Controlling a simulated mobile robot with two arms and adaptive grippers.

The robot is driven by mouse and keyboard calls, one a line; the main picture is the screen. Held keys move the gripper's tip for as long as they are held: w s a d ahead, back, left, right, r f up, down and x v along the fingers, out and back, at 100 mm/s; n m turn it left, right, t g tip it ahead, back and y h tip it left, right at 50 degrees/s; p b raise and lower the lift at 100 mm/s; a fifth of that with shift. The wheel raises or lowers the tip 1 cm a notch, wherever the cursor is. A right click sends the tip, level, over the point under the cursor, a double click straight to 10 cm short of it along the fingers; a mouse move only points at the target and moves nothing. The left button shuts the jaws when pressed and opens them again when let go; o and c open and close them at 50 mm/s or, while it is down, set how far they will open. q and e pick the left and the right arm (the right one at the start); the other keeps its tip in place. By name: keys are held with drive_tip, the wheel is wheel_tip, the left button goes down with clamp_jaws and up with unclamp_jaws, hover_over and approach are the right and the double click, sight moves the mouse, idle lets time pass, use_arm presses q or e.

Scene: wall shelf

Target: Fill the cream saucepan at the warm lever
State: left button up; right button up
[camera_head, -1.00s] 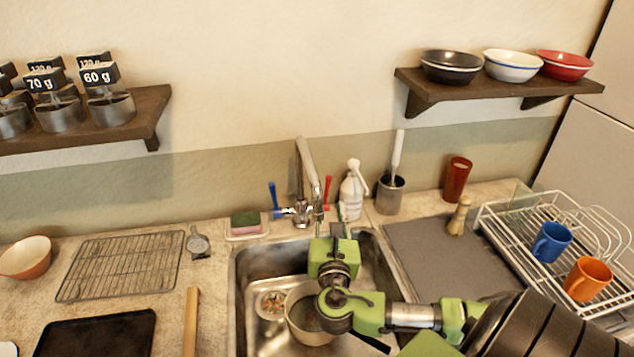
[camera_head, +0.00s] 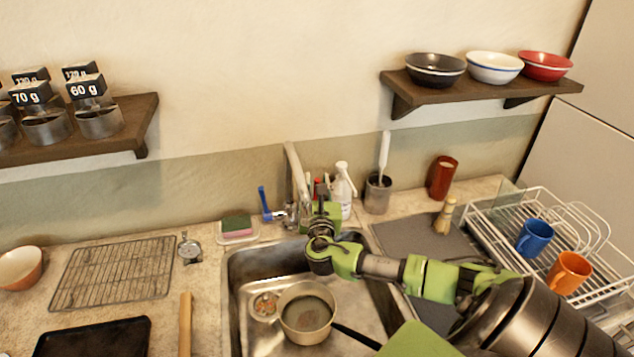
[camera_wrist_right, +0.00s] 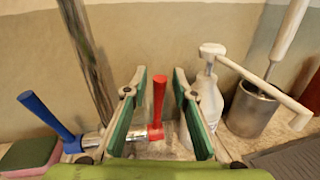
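The cream saucepan (camera_head: 306,314) stands upright in the sink under the tap, its dark handle pointing to the lower right. I cannot tell whether it holds water. The tap (camera_head: 297,176) has a blue lever (camera_head: 264,198) on its left and a red lever, the warm one, on its right. My right gripper (camera_head: 322,205) is at the tap's right side and partly hides the red lever. In the right wrist view the gripper (camera_wrist_right: 158,85) is open, with the red lever (camera_wrist_right: 158,100) upright between its fingers, apart from both. My left gripper is out of view.
A white pump bottle (camera_head: 343,190) and a utensil pot (camera_head: 378,194) stand close right of the tap. A sponge dish (camera_head: 238,238) is to its left. A dish rack (camera_head: 482,218) with mugs is at the right. A strainer (camera_head: 264,305) lies in the sink.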

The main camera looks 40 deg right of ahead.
clamp_jaws()
drive_tip(key=shift+s+a+f+b, duration=0.1)
drive_tip(key=shift+f+b, duration=0.05)
drive_tip(key=shift+b, duration=0.2)
drive_tip(key=s+t+b, duration=0.1)
drive_tip(key=b, duration=0.1)
drive_tip(key=a+h+b, duration=0.1)
drive_tip(key=b, duration=0.2)
drive_tip(key=shift+s+m+t+h, duration=0.3)
drive_tip(key=shift+s+t, duration=0.1)
